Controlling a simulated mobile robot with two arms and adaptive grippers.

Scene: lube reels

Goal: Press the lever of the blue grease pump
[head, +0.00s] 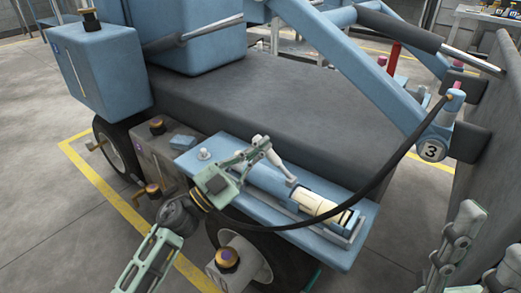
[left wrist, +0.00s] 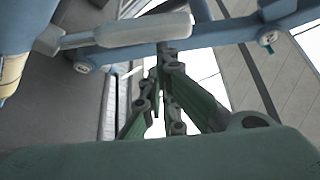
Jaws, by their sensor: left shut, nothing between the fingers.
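The blue grease pump (head: 266,186) lies along the blue shelf on the vehicle's side, with a cream band (head: 318,205) at its right end. Its pale lever (head: 275,159) rises at the pump's left half. In the left wrist view the lever's pale grip (left wrist: 130,31) crosses the top, just beyond the fingers. My left gripper (head: 256,150) is shut and empty, its fingertips close beside the lever grip; whether they touch is unclear. The shut fingertips also show in the left wrist view (left wrist: 168,62). My right gripper (head: 463,228) shows partly at the lower right; its jaw state is unclear.
The blue shelf (head: 345,260) sits over a wheel. A black hose (head: 385,175) arcs from the shelf up to the blue boom (head: 355,80). A grey box (head: 165,155) and a blue tank (head: 98,70) stand left. Open floor (head: 45,225) lies beyond the yellow line.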

